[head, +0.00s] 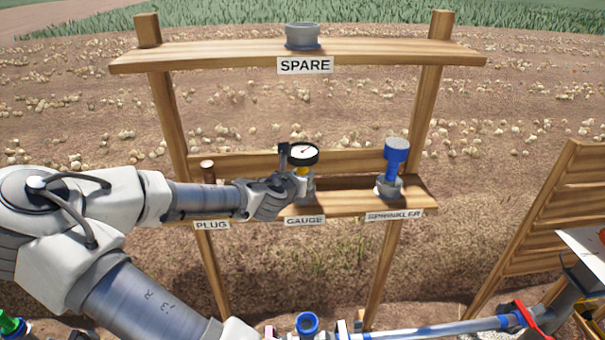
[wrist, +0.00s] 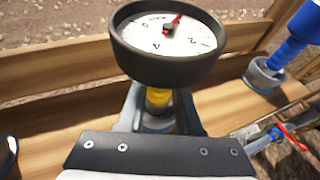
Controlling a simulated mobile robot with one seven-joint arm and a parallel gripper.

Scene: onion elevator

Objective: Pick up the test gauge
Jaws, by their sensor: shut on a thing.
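The test gauge (head: 304,154) has a round white dial with a black rim and a yellow stem. It stands upright at the GAUGE place on the lower wooden shelf. In the wrist view the gauge (wrist: 168,42) is large, with its red needle and its yellow stem below. My gripper (head: 298,184) reaches in from the left and is shut on the gauge at its stem; the fingers (wrist: 158,103) show on both sides of the stem. The stem's lower end is partly hidden by my gripper, so I cannot tell whether it is clear of its grey holder.
A blue sprinkler (head: 396,160) stands in a grey holder right of the gauge. A brown plug (head: 208,172) is at the left, behind my arm. A grey spare holder (head: 302,36) sits on the top shelf (head: 200,54). A blue pipe with a red handle (head: 525,318) lies at lower right.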

